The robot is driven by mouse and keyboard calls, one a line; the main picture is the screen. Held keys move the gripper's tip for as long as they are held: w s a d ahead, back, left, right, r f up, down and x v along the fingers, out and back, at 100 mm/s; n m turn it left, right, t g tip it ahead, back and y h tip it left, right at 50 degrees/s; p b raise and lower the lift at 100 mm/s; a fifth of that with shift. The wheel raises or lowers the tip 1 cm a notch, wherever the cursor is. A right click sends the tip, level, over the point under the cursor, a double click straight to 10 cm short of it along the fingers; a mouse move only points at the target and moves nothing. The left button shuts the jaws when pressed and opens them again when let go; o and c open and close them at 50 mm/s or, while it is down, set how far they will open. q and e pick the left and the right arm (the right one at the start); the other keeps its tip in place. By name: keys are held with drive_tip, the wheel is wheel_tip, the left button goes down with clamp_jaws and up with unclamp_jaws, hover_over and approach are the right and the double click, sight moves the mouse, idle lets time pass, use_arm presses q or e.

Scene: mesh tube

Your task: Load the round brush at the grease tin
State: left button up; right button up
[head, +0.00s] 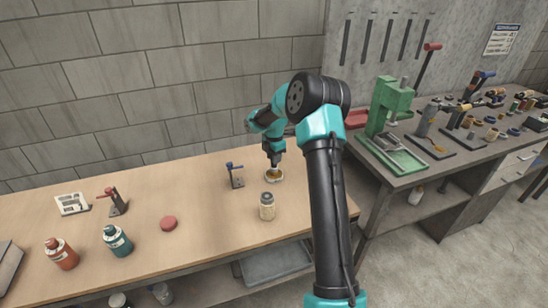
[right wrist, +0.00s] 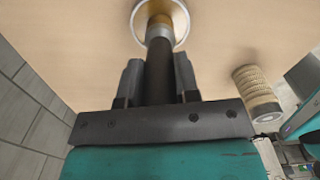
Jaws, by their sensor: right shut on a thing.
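My right gripper (head: 275,156) points down over the grease tin (head: 281,178) near the right end of the bench. In the right wrist view its two dark fingers (right wrist: 158,78) are shut on the dark handle of the round brush (right wrist: 158,72). The brush's lighter lower end reaches down into the opening of the shallow round tin (right wrist: 183,22); its tip is hidden, and I cannot tell how deep it is. A tan mesh tube (head: 267,211) stands upright just in front of the tin and also shows in the right wrist view (right wrist: 257,95). My left gripper is not in view.
A blue-topped stand (head: 236,178) is left of the tin. A red disc (head: 168,223), teal bottle (head: 117,240), red bottle (head: 61,253) and red-handled clamp (head: 115,203) are further left. A green press (head: 388,110) stands on the right bench. The bench middle is clear.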

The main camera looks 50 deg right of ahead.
drive_tip(key=shift+f, duration=0.1)
drive_tip(key=shift+r, duration=3.55)
drive_tip(key=shift+a, duration=0.1)
